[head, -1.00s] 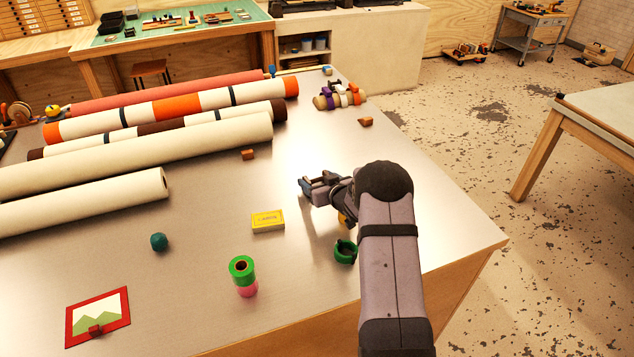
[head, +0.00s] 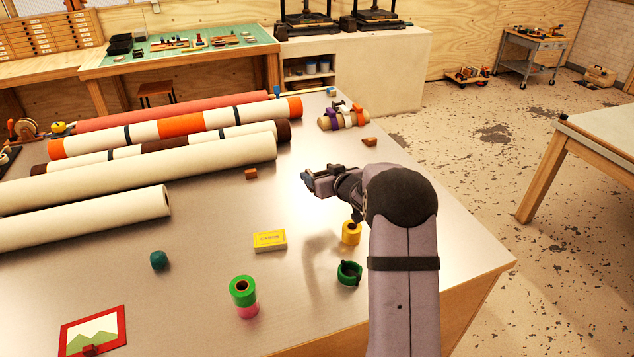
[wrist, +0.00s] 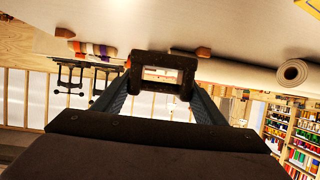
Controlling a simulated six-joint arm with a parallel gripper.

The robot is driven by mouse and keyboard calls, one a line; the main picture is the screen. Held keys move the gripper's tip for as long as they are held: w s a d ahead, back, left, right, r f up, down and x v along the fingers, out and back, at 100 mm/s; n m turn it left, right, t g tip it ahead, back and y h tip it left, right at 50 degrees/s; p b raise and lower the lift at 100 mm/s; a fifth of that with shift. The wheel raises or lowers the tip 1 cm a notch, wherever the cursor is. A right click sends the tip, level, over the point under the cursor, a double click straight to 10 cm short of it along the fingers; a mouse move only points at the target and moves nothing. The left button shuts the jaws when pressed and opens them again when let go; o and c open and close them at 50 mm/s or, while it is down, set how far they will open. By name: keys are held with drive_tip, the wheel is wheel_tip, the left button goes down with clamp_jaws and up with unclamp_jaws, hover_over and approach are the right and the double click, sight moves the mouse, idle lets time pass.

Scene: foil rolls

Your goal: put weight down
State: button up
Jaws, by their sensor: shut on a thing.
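My gripper (head: 309,180) is above the right half of the metal table (head: 215,215), apart from its top. In the wrist view its two fingers (wrist: 162,76) are shut on a dark, squared piece, the weight (wrist: 160,56), which looks like a frame with an opening through it. In the head view the weight is small and hard to tell from the dark fingers. Its underside is hidden.
Large rolls (head: 140,175) fill the table's back left. A yellow box (head: 270,240), yellow roll (head: 351,233), green ring (head: 349,272) and green-pink roll stack (head: 243,297) stand nearer. Small brown blocks (head: 251,174) lie around.

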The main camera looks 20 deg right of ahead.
drive_tip(key=shift+w+r, duration=0.1)
drive_tip(key=shift+r, duration=0.2)
drive_tip(key=shift+a+f, duration=0.1)
drive_tip(key=shift+a, duration=0.2)
drive_tip(key=s+a+r+n+g+y+b, duration=0.1)
drive_tip(key=s+a+n+y+b, duration=0.15)
drive_tip(key=a, duration=1.15)
drive_tip(key=s+a+r+n+g+y+b, duration=0.1)
drive_tip(key=a+r+n+y+b, duration=0.2)
drive_tip(key=a, duration=1)
drive_tip(key=shift+s+a+f+n+g+y, duration=0.3)
drive_tip(key=shift+s+a+f+n+y, duration=0.35)
drive_tip(key=shift+f, duration=1)
drive_tip(key=shift+s+a+f+n+g+y, duration=0.35)
drive_tip(key=shift+s+a+f, duration=0.45)
drive_tip(key=shift+f, duration=0.85)
drive_tip(key=shift+s+a+f+n+g+y, duration=0.3)
drive_tip(key=shift+s+a+f+y, duration=0.4)
drive_tip(key=shift+f, duration=0.95)
drive_tip(key=shift+s, duration=0.15)
drive_tip(key=shift+f, duration=1.85)
